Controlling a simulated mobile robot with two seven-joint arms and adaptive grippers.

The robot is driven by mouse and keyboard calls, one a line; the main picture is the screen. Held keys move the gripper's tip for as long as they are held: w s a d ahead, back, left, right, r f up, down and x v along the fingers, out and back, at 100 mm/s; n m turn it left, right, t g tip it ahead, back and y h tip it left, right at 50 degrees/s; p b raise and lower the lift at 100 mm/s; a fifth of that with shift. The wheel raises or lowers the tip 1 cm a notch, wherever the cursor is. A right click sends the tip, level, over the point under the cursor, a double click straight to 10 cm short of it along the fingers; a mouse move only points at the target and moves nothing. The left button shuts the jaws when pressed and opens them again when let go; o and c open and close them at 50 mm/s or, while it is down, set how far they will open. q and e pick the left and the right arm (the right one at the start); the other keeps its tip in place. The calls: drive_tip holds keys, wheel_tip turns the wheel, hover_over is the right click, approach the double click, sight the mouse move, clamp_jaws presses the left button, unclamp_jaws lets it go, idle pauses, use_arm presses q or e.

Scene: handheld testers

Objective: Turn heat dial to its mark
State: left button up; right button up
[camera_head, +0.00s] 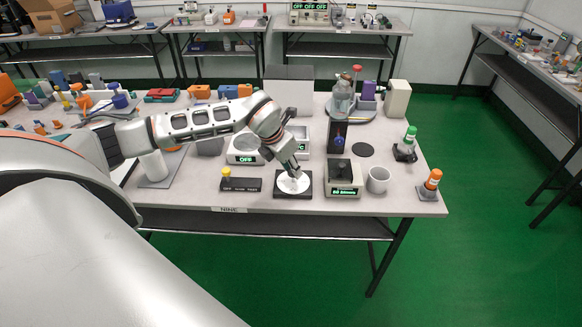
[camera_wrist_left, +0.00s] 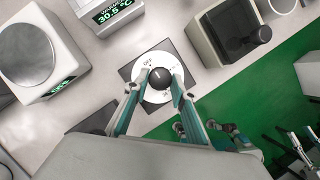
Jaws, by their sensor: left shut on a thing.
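The heat dial is a dark round knob (camera_wrist_left: 160,78) on a white disc (camera_wrist_left: 148,63) set in a dark square plate (camera_wrist_left: 127,72). The disc carries printed marks, with "OFF" readable near its upper left in the left wrist view. My left gripper (camera_wrist_left: 160,82) has a finger on each side of the knob and is shut on it. In the head view my left gripper (camera_head: 294,176) reaches down over the white disc (camera_head: 303,186) near the table's front edge, and the knob is mostly hidden there.
Left lies a dark block with a yellow knob (camera_head: 227,174). Behind is a white scale (camera_head: 244,148) reading OFF. An orange-topped item (camera_head: 431,184) stands at the right corner.

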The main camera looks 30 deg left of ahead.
use_arm(q)
drive_tip(key=o, duration=1.1)
drive_tip(key=v, duration=1.2)
